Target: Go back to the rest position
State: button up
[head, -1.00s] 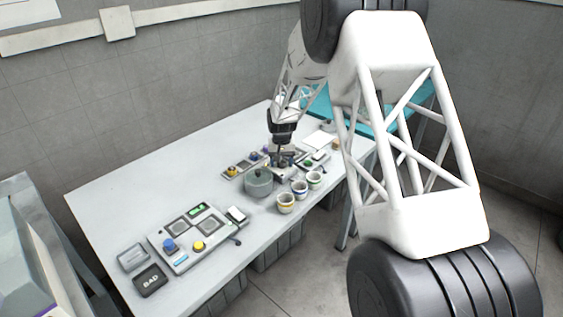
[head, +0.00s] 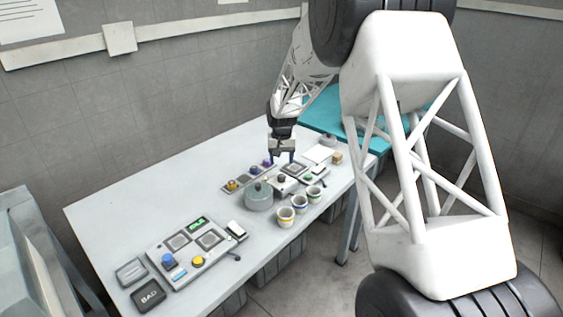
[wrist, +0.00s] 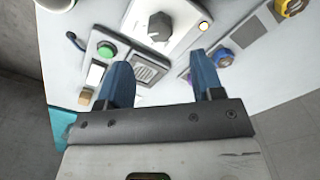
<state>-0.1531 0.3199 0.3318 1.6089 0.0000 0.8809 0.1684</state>
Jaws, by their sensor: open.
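My gripper (head: 281,157) hangs above the far part of the white table (head: 130,210), over the small devices there. In the wrist view my gripper (wrist: 165,85) shows two blue fingers set wide apart with nothing between them. Beyond the fingers are a white device with a dark grey knob (wrist: 159,27) and a panel with a green button (wrist: 106,50). No contact between the fingers and the devices shows.
A grey-green lidded pot (head: 259,196) and several cups (head: 285,216) stand mid-table. A panel with blue and yellow knobs (head: 190,245) and a tray marked BAD (head: 148,295) are nearer. A teal surface (head: 345,130) lies behind. A strip of colored knobs (head: 247,178) lies left of my gripper.

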jog(key=s+d+r+t, duration=0.1)
jog(key=s+d+r, duration=0.4)
jog(key=s+r, duration=0.7)
jog(key=s+d+r, duration=0.4)
jog(key=s+r, duration=0.3)
jog(key=s, duration=0.9)
jog(key=s+d, duration=0.2)
jog(key=s, duration=1.2)
jog(key=s+d+t, duration=0.1)
jog(key=s+d, duration=0.1)
jog(key=s, duration=1.1)
jog(key=shift+s+d+t, duration=0.3)
jog(key=shift+s, duration=0.1)
